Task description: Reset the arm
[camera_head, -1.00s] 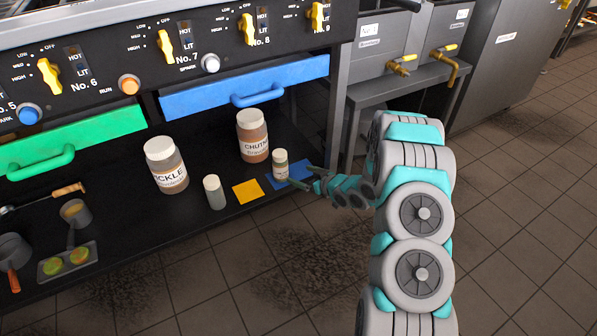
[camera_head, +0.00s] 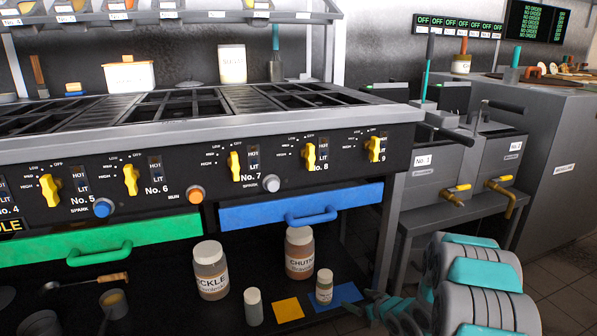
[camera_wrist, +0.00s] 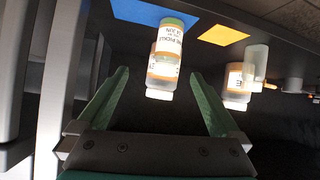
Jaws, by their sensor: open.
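My gripper (camera_head: 360,301) is open and empty at the lower right of the head view, just right of a small white-lidded jar (camera_head: 324,287). This jar stands upright at the blue mat (camera_head: 347,293) on the dark lower shelf. In the wrist view, my two green fingers (camera_wrist: 158,84) are spread apart with nothing held between them. A labelled jar (camera_wrist: 172,45) shows beyond and between the fingertips, at the blue mat (camera_wrist: 140,12). It overlaps another container there, so their outlines are hard to separate. My arm comes in from the bottom right.
A pickle jar (camera_head: 211,272), a chutney jar (camera_head: 300,255), a small bottle (camera_head: 253,307) and an orange mat (camera_head: 288,309) share the shelf. The blue drawer (camera_head: 255,215) with its handle overhangs them. Fryer taps (camera_head: 500,195) stick out at the right.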

